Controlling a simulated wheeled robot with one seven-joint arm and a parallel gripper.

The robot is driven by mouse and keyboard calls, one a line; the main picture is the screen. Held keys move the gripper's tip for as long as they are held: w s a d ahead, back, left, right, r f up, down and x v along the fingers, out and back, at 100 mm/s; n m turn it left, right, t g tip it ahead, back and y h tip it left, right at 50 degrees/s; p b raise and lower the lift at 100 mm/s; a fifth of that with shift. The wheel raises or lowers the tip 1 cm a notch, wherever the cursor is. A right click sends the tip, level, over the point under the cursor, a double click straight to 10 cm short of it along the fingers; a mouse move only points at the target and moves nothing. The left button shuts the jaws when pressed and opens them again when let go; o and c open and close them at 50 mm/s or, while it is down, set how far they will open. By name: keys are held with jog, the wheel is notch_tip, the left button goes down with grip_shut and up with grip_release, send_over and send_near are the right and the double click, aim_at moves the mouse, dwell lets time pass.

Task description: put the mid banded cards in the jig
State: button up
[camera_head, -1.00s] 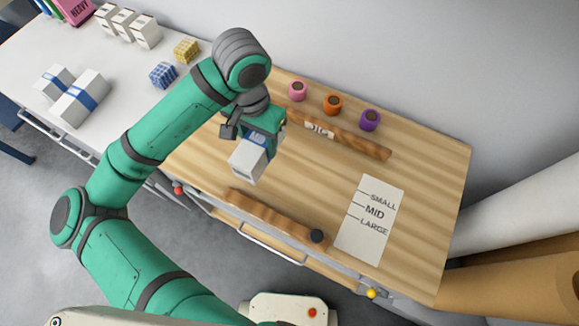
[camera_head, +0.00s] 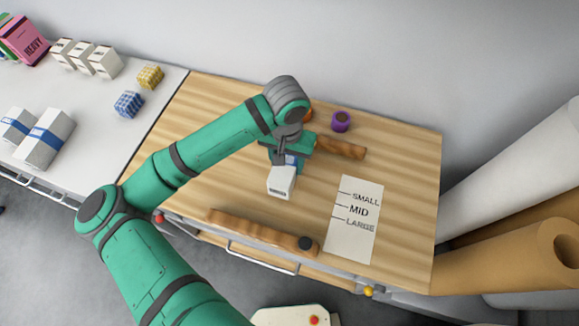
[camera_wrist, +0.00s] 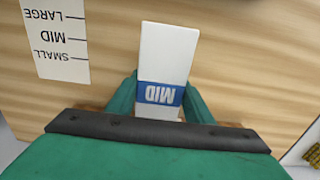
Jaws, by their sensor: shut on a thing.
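My gripper (camera_head: 287,160) is shut on a white card stack with a blue band, the mid banded cards (camera_head: 281,184), above the wooden bench. In the wrist view the cards (camera_wrist: 168,50) sit between the fingers of my gripper (camera_wrist: 160,97), with the blue band reading MID. The jig shows as two wooden rails: a front rail (camera_head: 255,231) with a dark knob at its right end, and a back rail (camera_head: 342,148) partly hidden behind my arm. The held cards are over the space between the rails.
A size sheet (camera_head: 355,235) marked SMALL, MID, LARGE lies right of the jig. A purple spool (camera_head: 341,121) stands behind the back rail. Blue-banded stacks (camera_head: 48,138), white boxes (camera_head: 103,62), and small blue (camera_head: 128,104) and yellow (camera_head: 150,77) blocks are on the left white table. Rolls (camera_head: 520,255) stand at right.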

jog(key=shift+w+d+f, duration=0.1)
jog(key=shift+d+f, duration=0.1)
jog(key=shift+f, duration=0.75)
jog(key=shift+d+f, duration=0.15)
jog(key=shift+f, duration=0.8)
jog(key=shift+f, duration=0.1)
jog(key=o, duration=1.3)
notch_tip(320, 180, up, 12)
jog(key=shift+r, duration=0.1)
